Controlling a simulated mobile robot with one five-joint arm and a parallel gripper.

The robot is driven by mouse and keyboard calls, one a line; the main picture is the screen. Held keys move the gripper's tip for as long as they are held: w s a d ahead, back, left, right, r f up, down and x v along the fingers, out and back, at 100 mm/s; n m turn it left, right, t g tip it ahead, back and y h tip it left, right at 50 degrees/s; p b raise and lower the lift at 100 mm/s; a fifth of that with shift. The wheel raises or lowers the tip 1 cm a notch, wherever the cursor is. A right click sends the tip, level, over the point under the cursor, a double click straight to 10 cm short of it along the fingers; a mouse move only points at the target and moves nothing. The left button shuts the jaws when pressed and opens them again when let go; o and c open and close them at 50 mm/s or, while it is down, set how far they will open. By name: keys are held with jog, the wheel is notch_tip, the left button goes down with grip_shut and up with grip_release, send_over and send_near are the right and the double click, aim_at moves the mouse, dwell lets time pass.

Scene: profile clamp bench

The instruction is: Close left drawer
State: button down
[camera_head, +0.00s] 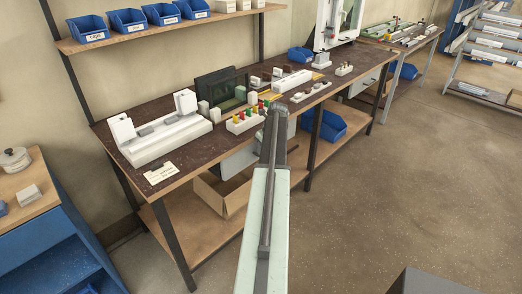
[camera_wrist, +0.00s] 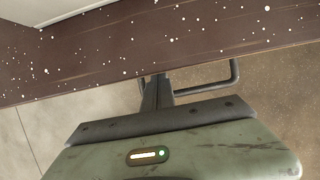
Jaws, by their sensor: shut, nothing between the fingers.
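The left drawer (camera_head: 237,160) is a grey box under the front edge of the bench in the head view. It seems to stand out from under the top; my arm hides part of it, so how far it is open cannot be told. My gripper (camera_head: 278,108) is shut and empty at the bench's front edge, at the right end of this drawer. In the wrist view my gripper (camera_wrist: 157,90) points at the bench edge, with a dark bar handle (camera_wrist: 212,88) just to its right. I cannot tell whether they touch.
The dark speckled bench top (camera_head: 205,145) carries a white clamp fixture (camera_head: 165,135) and a white block with coloured pegs (camera_head: 245,121) close to my gripper. A cardboard box (camera_head: 215,195) and a blue bin (camera_head: 325,125) sit below.

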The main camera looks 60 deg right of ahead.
jog(key=shift+w+d+r, duration=0.15)
jog(key=shift+w+d, duration=0.05)
jog(key=shift+w, duration=0.25)
jog(key=shift+r, duration=0.1)
jog(key=s+p+v, duration=0.1)
jog(key=p+v, duration=0.8)
jog(key=v, duration=0.1)
jog(key=shift+a+f, duration=0.2)
jog(key=shift+f, duration=0.05)
